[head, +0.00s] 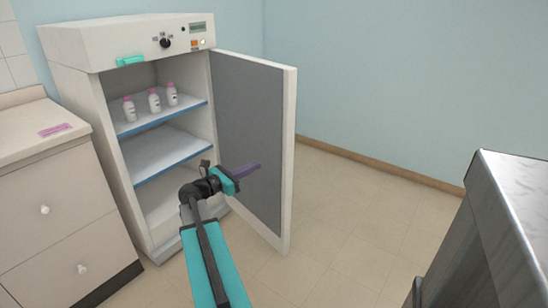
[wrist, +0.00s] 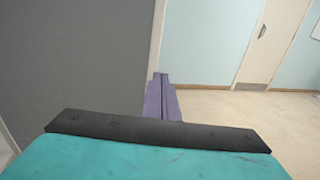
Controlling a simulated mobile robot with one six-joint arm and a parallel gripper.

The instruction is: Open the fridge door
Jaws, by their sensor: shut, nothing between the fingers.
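The white fridge (head: 76,104) stands against the wall at the upper left in the head view, with its front open. Its door (head: 290,150) is swung wide open to the right, and its grey inner face shows toward my arm. The grey inner face also fills the left of the wrist view (wrist: 70,60). Several white bottles with pink caps (head: 154,101) stand on the upper shelf. My gripper (head: 258,167) is in front of the door's inner face, its purple fingers shut and empty. I cannot tell whether the fingertips touch the door.
A counter with drawers (head: 50,215) stands left of the fridge, with a pink label (head: 55,130) on top. A grey metal-edged unit (head: 500,220) is at the lower right. The floor (head: 350,210) between is clear. A room door (wrist: 272,40) shows in the wrist view.

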